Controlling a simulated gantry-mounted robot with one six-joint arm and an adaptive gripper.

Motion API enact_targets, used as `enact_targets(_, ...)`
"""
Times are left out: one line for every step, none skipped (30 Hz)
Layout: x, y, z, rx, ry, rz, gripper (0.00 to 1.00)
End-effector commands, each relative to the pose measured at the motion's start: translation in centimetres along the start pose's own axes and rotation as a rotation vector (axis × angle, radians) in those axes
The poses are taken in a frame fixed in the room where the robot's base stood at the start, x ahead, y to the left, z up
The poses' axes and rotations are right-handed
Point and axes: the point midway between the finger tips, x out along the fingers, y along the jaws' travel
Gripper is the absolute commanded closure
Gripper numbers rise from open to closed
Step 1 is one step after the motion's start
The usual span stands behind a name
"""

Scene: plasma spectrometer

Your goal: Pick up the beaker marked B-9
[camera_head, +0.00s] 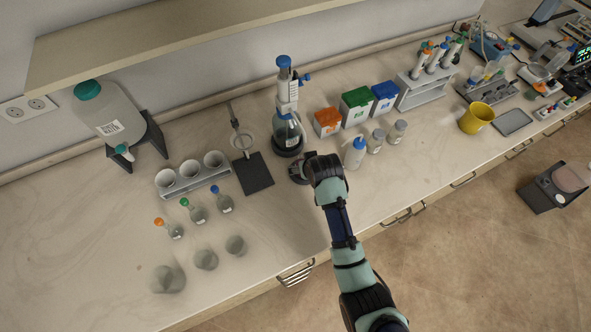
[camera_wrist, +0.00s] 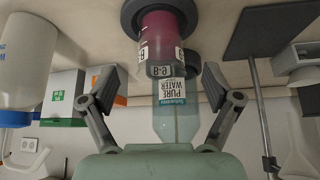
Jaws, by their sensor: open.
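The wrist view is upside down. In it, a clear vessel with magenta contents (camera_wrist: 168,28) carries a white label that appears to read B-9, inverted; I take it as the beaker. My gripper (camera_wrist: 160,84) is open, its two fingers left and right of the label end. I see gaps at both sides and no contact. A clear bottle labelled pure water (camera_wrist: 172,118) shows in line with the beaker. In the head view my gripper (camera_head: 300,171) is low in front of the dispenser bottle (camera_head: 288,130), and my arm hides the beaker there.
The dispenser stands on a dark round base. A black stand plate (camera_head: 255,175) is to its left. A white squeeze bottle (camera_head: 354,152) and two jars (camera_head: 376,140) are to the right. Coloured-lid boxes (camera_head: 357,106) stand behind. Flasks (camera_head: 196,211) and a cup rack (camera_head: 193,181) are left.

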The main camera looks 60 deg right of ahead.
Motion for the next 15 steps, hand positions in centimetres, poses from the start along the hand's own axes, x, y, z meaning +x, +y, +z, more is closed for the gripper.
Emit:
enact_targets(0.7, 0.0, 0.1, 0.0, -0.001, 0.0, 0.11)
enact_targets(0.9, 0.0, 0.0, -0.001, -0.001, 0.0, 0.11)
enact_targets(1.0, -0.1, 0.0, -0.001, 0.0, -0.001, 0.11)
enact_targets(1.1, -0.1, 0.0, -0.001, 0.001, -0.001, 0.11)
enact_targets(1.2, -0.1, 0.0, -0.001, 0.001, -0.001, 0.11)
enact_targets(1.6, -0.1, 0.0, -0.001, 0.001, -0.001, 0.11)
enact_targets(2.1, -0.1, 0.1, -0.001, -0.002, -0.001, 0.11)
enact_targets(2.7, -0.1, 0.1, -0.001, -0.001, -0.001, 0.11)
enact_targets(3.5, 0.0, 0.1, -0.001, -0.002, -0.001, 0.11)
enact_targets(4.1, 0.0, 0.0, -0.001, -0.001, -0.001, 0.11)
enact_targets(4.6, 0.0, 0.1, -0.001, -0.002, -0.001, 0.11)
enact_targets(5.2, 0.0, 0.1, -0.001, -0.001, -0.001, 0.11)
enact_targets(5.6, 0.0, 0.0, -0.001, -0.001, -0.001, 0.11)
enact_targets(5.8, 0.0, 0.0, -0.001, 0.0, -0.001, 0.11)
enact_targets(6.1, 0.0, -0.1, -0.001, 0.001, -0.001, 0.11)
